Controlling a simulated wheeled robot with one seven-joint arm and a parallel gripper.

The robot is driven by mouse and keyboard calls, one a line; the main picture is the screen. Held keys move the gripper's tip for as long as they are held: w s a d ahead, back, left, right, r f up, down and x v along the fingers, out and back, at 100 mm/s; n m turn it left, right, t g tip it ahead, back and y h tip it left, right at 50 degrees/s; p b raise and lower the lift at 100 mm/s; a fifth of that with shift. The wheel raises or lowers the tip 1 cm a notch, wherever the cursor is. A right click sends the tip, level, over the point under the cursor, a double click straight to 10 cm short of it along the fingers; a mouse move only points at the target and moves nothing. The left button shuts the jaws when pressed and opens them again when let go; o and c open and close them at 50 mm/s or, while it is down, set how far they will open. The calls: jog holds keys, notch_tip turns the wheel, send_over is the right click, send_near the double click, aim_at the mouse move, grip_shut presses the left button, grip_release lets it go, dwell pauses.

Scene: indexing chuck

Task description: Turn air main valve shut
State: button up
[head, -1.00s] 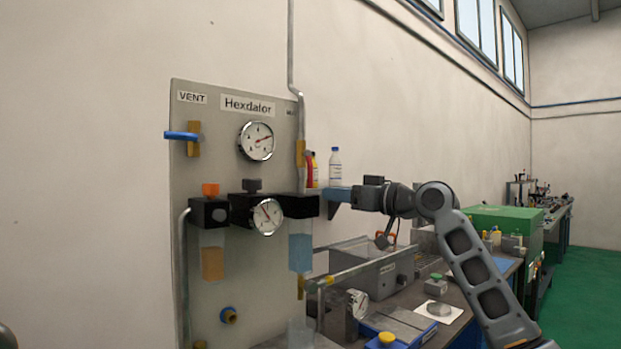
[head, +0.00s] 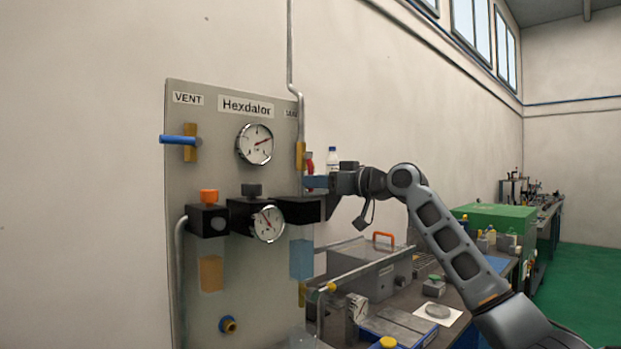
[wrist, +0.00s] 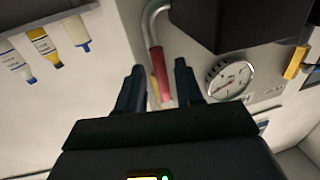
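The air main valve has a brass body (head: 300,156) on the grey pipe at the panel's right edge. Its red handle (head: 309,164) hangs along the pipe, its lower part close to my gripper (head: 314,183). In the wrist view, the red handle (wrist: 161,72) shows between the two spread fingers of my gripper (wrist: 159,66). The fingers are apart with a gap on each side of the handle; I see no clear contact. The label above the valve is only partly readable.
A blue vent handle (head: 178,139) sticks out at the panel's left. Pressure gauges (head: 254,144) and a black regulator block (head: 296,208) are near my gripper. Bottles (head: 333,160) stand behind the arm. A cluttered workbench (head: 462,300) lies below.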

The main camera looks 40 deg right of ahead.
jog(key=shift+x, duration=1.2)
grip_shut()
